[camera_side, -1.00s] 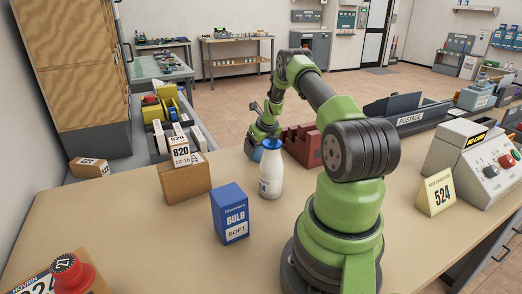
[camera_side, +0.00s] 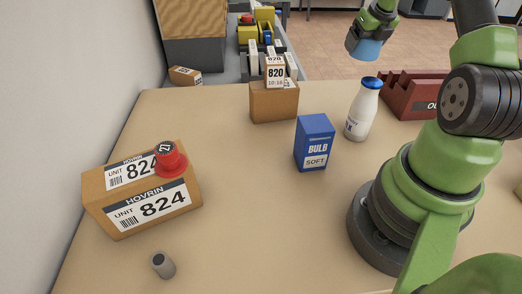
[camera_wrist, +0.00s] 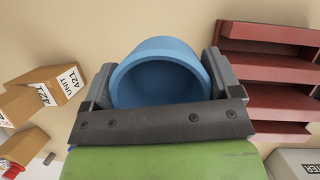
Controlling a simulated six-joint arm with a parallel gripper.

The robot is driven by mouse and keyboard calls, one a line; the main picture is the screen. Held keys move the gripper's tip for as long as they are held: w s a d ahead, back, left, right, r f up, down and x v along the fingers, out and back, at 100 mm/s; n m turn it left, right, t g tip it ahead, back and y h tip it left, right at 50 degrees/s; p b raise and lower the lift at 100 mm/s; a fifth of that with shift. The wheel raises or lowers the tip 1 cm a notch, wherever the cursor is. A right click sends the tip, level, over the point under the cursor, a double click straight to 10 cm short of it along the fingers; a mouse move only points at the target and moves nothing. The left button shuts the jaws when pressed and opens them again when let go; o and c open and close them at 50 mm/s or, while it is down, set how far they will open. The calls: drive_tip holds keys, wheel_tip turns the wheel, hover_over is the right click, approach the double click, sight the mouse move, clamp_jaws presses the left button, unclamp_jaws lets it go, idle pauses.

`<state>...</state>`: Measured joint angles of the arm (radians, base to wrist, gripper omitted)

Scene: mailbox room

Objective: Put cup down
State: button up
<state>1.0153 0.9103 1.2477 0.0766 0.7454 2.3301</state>
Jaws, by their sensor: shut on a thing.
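The blue cup (camera_wrist: 162,50) is held between the two grey fingers of my gripper (camera_wrist: 158,78) in the wrist view, its dark open mouth facing the camera. In the side view the blue cup (camera_side: 366,47) hangs at the end of my gripper (camera_side: 370,36), near the top of the picture, behind and above the white bottle. It appears raised above the table (camera_side: 230,220), near its far edge. The fingertips are mostly hidden in the side view.
A white bottle with a blue cap (camera_side: 362,112), a blue bulb box (camera_side: 314,143) and a red-brown rack (camera_side: 412,97) stand near the cup. Cardboard boxes (camera_side: 274,104) and (camera_side: 120,205) sit left, one with a red stamp (camera_side: 170,160). A grey cylinder (camera_side: 163,265) lies in front.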

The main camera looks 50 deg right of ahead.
wheel_tip(320, 180, up, 8)
drive_tip(key=w+a+n+y, duration=0.25)
drive_tip(key=a+n, duration=0.25)
drive_tip(key=a, duration=0.3)
drive_tip(key=w+a+n+y, duration=0.1)
drive_tip(key=w+a+n, duration=0.35)
drive_tip(key=a, duration=0.45)
drive_tip(key=w+a+n+y, duration=0.2)
drive_tip(key=w+a+n, duration=0.1)
drive_tip(key=a+n, duration=0.4)
drive_tip(key=s+a+n+g, duration=0.3)
drive_tip(key=s+a+n, duration=0.2)
drive_tip(key=a+n, duration=0.3)
drive_tip(key=s+a+n+g, duration=0.2)
drive_tip(key=s+a+n, duration=0.25)
drive_tip(key=a, duration=0.55)
drive_tip(key=s+a+n+g, duration=0.3)
drive_tip(key=s+a+n, duration=0.2)
drive_tip(key=a+n, duration=0.4)
drive_tip(key=shift+m+t+h, duration=0.3)
drive_tip(key=shift+m+h, duration=0.15)
drive_tip(key=shift+m, duration=0.15)
drive_tip(key=f, duration=2.1)
drive_tip(key=shift+w+a, duration=0.2)
drive_tip(key=shift+a, duration=0.1)
